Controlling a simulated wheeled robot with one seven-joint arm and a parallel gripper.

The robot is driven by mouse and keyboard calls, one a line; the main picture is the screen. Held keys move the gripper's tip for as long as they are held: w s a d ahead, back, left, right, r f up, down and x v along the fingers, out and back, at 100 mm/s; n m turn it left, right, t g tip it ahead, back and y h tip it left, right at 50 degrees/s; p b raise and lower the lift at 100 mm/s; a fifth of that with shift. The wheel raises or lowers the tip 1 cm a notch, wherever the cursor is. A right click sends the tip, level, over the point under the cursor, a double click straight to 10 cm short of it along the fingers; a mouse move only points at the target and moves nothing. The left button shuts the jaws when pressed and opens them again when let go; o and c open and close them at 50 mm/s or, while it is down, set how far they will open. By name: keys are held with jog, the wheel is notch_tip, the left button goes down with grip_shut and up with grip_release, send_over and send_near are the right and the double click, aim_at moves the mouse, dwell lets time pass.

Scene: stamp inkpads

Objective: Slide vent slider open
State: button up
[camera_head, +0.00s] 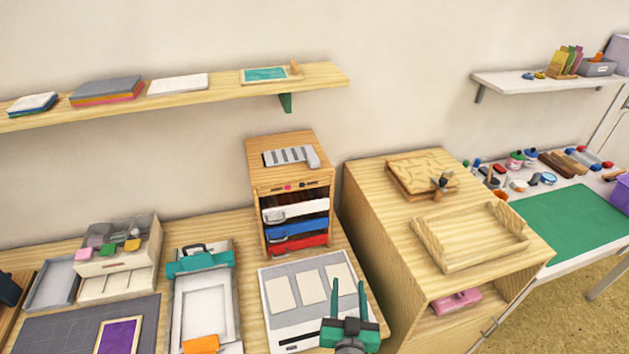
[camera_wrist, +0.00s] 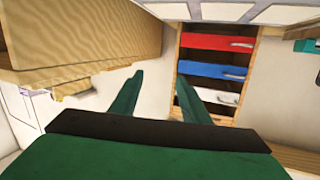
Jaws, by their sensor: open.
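A grey slotted plate (camera_head: 290,156), which looks like the vent slider, lies on top of the small wooden drawer cabinet (camera_head: 284,178). A light tab sticks out at its right end. I cannot tell how far its slots are open. My gripper (camera_head: 348,298) is open and empty, in front of and to the right of the cabinet, over the white panelled board. In the wrist view my gripper (camera_wrist: 159,98) has its fingers spread with nothing between them. That view appears upside down and shows the cabinet's drawers to the right; the plate is not seen there.
The cabinet has white (camera_head: 294,209), blue (camera_head: 296,228) and red (camera_head: 298,245) drawers with handles. A larger wooden cabinet (camera_head: 375,220) stands close to its right. The white panelled board (camera_head: 275,332) lies in front. A shelf (camera_head: 225,88) hangs on the wall above.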

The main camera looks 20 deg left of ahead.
jog(key=w+a+r+n+y, duration=0.25)
jog(key=w+a+r, duration=0.35)
jog(key=w+r, duration=0.45)
jog(key=n+g+y, duration=0.1)
jog(key=n+y, duration=0.1)
jog(key=y, duration=0.2)
send_near(316, 163)
jog(key=shift+h, duration=0.25)
jog(key=x, duration=1.2)
jog(key=shift+a+r, duration=0.1)
jog(key=shift+a, duration=0.1)
jog(key=shift+c, duration=0.3)
jog(key=shift+s, duration=0.1)
grip_shut()
